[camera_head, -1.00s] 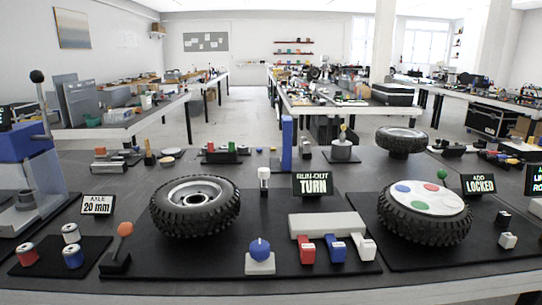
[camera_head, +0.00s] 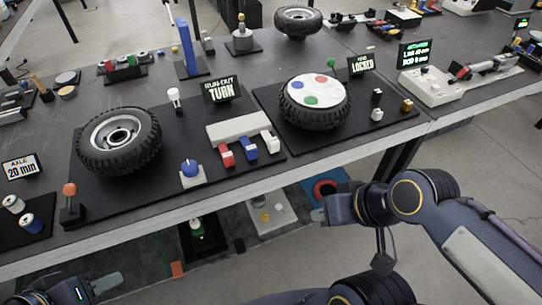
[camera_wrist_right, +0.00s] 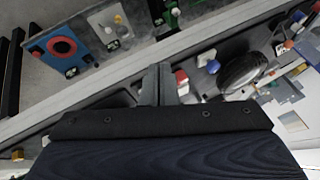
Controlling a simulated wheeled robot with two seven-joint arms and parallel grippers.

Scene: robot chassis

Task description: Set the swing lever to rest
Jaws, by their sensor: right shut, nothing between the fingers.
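No lever is labelled as the swing lever. A short lever with an orange knob (camera_head: 70,190) stands on a small black base at the left front corner of the mat, beside the left tyre (camera_head: 118,138).
A blue knob (camera_head: 189,168) and red, blue and white rockers (camera_head: 249,147) sit near the mat's front edge. A second tyre with a coloured disc (camera_head: 314,97) stands right of them. The table's front edge (camera_head: 180,215) lies between my grippers and these things. A lower shelf holds several items.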

